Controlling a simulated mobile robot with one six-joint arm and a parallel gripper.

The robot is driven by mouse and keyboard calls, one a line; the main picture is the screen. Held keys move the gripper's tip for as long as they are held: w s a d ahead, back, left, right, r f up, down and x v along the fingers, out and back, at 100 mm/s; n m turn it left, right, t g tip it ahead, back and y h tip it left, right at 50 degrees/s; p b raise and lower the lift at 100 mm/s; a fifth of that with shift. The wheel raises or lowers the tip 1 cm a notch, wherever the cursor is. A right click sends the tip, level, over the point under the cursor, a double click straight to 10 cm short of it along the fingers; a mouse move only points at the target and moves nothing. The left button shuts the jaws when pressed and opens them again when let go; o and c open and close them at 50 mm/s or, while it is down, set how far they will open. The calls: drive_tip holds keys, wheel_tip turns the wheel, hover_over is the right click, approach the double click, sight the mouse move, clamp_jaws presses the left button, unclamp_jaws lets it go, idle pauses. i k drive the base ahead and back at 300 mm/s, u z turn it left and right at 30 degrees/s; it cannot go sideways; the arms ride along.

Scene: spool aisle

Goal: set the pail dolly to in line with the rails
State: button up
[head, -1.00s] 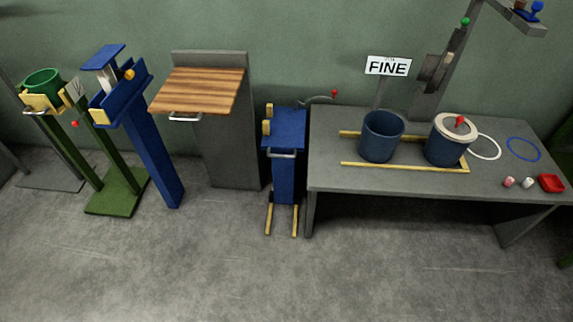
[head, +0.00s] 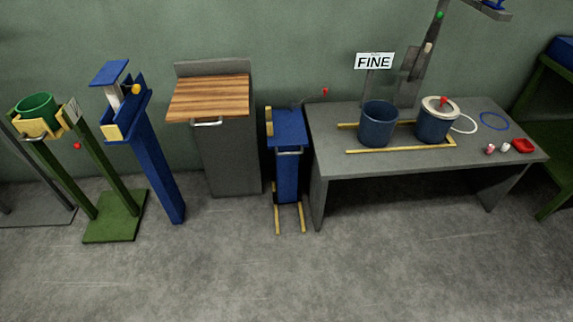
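A blue stand with a flat top (head: 287,126), which looks like the pail dolly, stands between the wood-topped cabinet and the grey table. It has a grey handle bar (head: 289,152) in front and a yellow block at its back left. Two short yellow strips (head: 290,220) lie on the floor at its foot. Yellow rails (head: 385,149) lie on the table beside an open blue pail (head: 378,125) and a blue pail with a pale lid and red knob (head: 436,122). The blue top is beside the table's left end; I cannot tell whether it lines up exactly. My gripper is not in view.
The cabinet (head: 230,150), a blue post (head: 155,165) and a green stand (head: 115,218) are left. The front floor is clear.

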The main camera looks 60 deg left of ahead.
sight(286, 134)
drive_tip(key=z, duration=0.35)
drive_tip(key=k, duration=0.5)
drive_tip(key=u, duration=3.75)
drive_tip(key=i, duration=0.9)
drive_tip(key=z, duration=0.05)
